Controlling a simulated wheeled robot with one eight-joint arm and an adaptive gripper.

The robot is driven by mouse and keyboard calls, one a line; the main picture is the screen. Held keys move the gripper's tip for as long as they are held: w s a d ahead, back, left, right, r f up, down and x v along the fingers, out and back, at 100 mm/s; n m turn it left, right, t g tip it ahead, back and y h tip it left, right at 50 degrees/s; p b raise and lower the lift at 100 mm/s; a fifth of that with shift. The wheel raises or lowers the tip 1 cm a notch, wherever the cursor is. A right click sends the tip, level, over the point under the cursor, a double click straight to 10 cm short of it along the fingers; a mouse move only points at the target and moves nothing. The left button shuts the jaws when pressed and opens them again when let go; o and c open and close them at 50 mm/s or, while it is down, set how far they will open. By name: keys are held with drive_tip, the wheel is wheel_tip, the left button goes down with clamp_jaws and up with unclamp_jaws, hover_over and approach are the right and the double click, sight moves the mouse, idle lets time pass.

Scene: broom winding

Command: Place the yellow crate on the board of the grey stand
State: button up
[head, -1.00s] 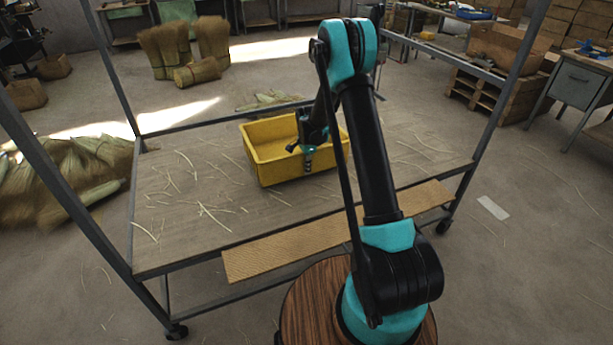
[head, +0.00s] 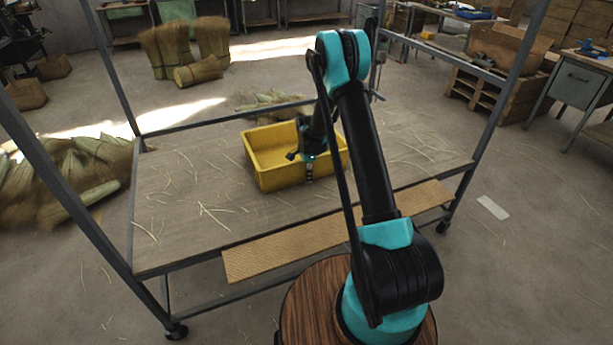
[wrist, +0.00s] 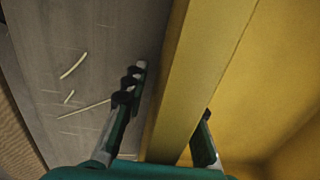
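The yellow crate (head: 277,179) stands upright on the board (head: 180,215) of the grey stand (head: 88,215), toward its back middle. In the head view my gripper (head: 309,170) is at the crate's near wall, partly hidden by my own arm. In the wrist view the yellow wall (wrist: 195,75) runs between my two fingers (wrist: 172,92). The left finger is outside the crate, over the board, with a gap to the wall. The right finger is inside the crate. The gripper looks open around the wall. The crate's right part is partly hidden behind my arm.
Thin straw pieces (head: 205,210) lie on the board. A tan ribbed strip (head: 285,250) runs along the stand's near edge. Grey posts (head: 505,110) rise at the stand's corners. The board left of the crate is free apart from straw.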

drive_tip(key=shift+r, duration=0.1)
wheel_tip(320, 180, up, 11)
drive_tip(key=shift+s+r, duration=0.15)
drive_tip(key=shift+r, duration=0.05)
drive_tip(key=s+d+r+n+t, duration=0.1)
drive_tip(key=s+d+r+n, duration=0.2)
drive_tip(key=s+r, duration=0.4)
drive_tip(key=s+d+r+n+t, duration=0.1)
drive_tip(key=s+d+r+n, duration=0.25)
drive_tip(key=s, duration=0.65)
drive_tip(key=s+d+n+t, duration=0.1)
drive_tip(key=s+n, duration=0.3)
drive_tip(key=s, duration=0.6)
drive_tip(key=s+d+f+n+t, duration=0.1)
drive_tip(key=s+n, duration=0.3)
drive_tip(key=s, duration=0.6)
drive_tip(key=shift+d, duration=0.75)
drive_tip(key=shift+o, duration=0.4)
drive_tip(key=shift+d, duration=0.1)
